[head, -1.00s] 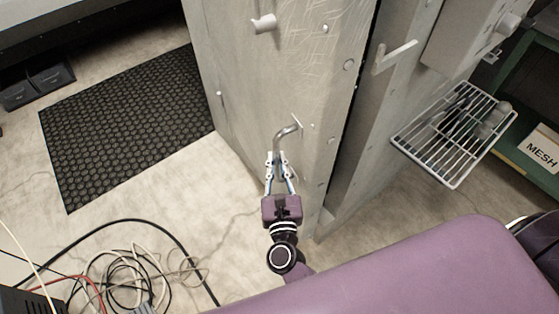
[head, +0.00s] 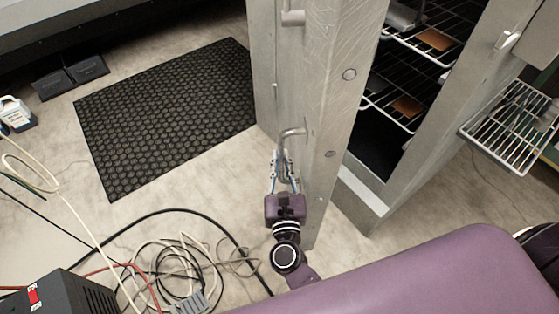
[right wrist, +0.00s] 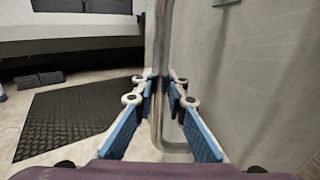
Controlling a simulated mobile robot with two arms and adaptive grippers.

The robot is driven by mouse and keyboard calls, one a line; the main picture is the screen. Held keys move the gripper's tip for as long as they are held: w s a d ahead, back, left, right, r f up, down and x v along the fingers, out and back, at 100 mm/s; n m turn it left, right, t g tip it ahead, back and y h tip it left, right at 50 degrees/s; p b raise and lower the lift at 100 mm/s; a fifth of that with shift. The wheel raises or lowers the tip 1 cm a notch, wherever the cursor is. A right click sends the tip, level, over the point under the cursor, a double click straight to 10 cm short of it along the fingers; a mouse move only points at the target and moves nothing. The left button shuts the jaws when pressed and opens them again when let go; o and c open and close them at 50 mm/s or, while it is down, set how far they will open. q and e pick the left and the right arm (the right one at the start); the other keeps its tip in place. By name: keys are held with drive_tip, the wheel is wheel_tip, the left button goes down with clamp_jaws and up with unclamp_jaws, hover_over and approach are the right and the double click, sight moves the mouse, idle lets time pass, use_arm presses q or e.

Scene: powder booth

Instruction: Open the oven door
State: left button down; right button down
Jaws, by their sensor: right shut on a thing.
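The oven door (head: 335,90) is a tall grey metal slab standing ajar, with a wide gap between it and the oven frame (head: 440,140). A bent metal handle (head: 292,133) sticks out of its face. My right gripper (head: 285,170) is shut on the lower part of this handle. In the right wrist view the handle (right wrist: 162,60) runs upright between the blue-padded fingers (right wrist: 165,110). Through the gap, wire racks (head: 425,55) with copper-coloured plates (head: 408,106) show inside the oven. My left gripper is not in view.
A black rubber mat (head: 165,120) lies on the floor to the left. Loose cables (head: 165,255) and a black box (head: 60,295) lie at the lower left. A wire shelf (head: 515,125) sticks out right of the oven.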

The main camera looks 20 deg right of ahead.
idle(0.4)
drive_tip(key=c, duration=2)
unclamp_jaws()
drive_tip(key=shift+o, duration=0.2)
drive_tip(key=v, duration=1.2)
